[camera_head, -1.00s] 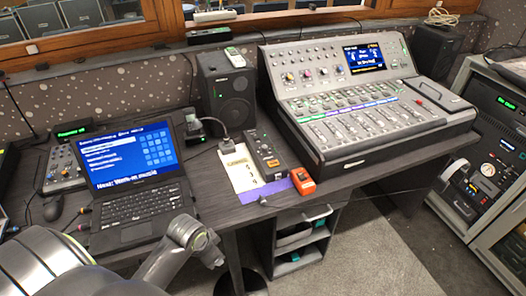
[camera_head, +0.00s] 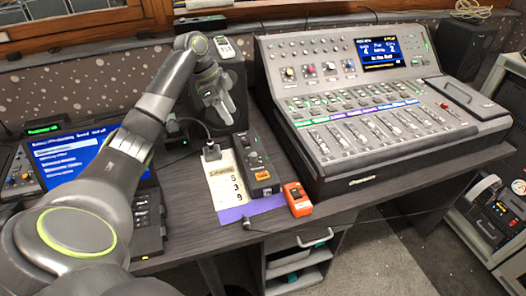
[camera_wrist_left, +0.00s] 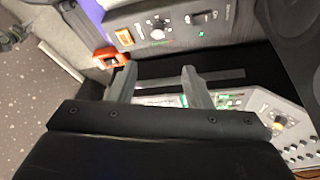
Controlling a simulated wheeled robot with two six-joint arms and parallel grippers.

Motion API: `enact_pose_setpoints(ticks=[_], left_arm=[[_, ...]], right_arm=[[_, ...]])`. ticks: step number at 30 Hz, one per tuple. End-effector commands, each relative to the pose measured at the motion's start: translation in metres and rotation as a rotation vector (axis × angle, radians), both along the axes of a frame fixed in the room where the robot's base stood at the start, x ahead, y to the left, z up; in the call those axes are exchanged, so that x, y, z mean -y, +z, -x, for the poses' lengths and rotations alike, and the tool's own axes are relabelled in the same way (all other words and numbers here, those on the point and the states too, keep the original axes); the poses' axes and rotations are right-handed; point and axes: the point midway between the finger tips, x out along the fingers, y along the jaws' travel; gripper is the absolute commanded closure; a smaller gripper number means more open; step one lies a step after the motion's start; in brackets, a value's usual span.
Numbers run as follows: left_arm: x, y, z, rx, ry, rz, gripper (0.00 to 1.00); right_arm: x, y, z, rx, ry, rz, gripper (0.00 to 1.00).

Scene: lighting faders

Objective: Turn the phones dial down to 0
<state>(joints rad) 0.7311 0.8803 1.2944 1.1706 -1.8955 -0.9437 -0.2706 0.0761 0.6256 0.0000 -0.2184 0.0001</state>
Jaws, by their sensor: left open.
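My left gripper (camera_head: 222,112) hangs in front of the black speaker, left of the mixing console (camera_head: 390,135) and above the table. Its two fingers are apart with nothing between them in the left wrist view (camera_wrist_left: 155,75). A row of knobs (camera_head: 310,69) with coloured caps is on the console's upper panel. The labels are too small to read, so I cannot tell which knob is the phones dial.
An orange-red device (camera_head: 297,198) lies at the table's front edge, near a paper strip (camera_head: 226,182) and purple tape. The speaker (camera_head: 238,75) stands behind. The laptop (camera_head: 75,155) is partly hidden by my left arm. Faders fill the console's lower part.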

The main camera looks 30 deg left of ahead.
Motion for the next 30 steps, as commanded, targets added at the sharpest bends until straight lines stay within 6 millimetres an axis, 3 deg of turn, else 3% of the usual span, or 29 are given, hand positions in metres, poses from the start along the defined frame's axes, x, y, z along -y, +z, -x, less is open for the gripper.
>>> enact_pose_setpoints(ticks=[2, 5, 9, 12, 16, 23, 30], left_arm=[[-0.001, 0.0, -0.001, 0.005, -0.005, 0.004, 0.55], [0.001, -0.004, -0.002, 0.004, -0.006, 0.007, 0.55], [0.009, -0.024, -0.005, 0.002, -0.006, 0.008, 0.55], [0.016, -0.043, -0.009, 0.002, -0.006, 0.009, 0.55], [0.026, -0.07, -0.014, 0.002, -0.005, 0.009, 0.55], [0.042, -0.116, -0.023, 0.002, -0.004, 0.008, 0.55], [0.054, -0.149, -0.03, 0.004, -0.004, 0.006, 0.55]], right_arm=[[-0.001, -0.004, -0.004, 0.006, 0.001, -0.002, 0.64], [-0.001, -0.003, 0.008, -0.009, -0.003, -0.001, 0.64], [0.0, -0.001, 0.037, -0.051, -0.011, -0.001, 0.64], [0.001, 0.0, 0.048, -0.067, -0.013, 0.0, 0.64], [0.002, 0.002, 0.044, -0.061, -0.012, 0.002, 0.64], [0.004, 0.006, 0.018, -0.021, -0.004, 0.005, 0.64], [0.004, 0.007, 0.02, -0.025, -0.004, 0.005, 0.64]])
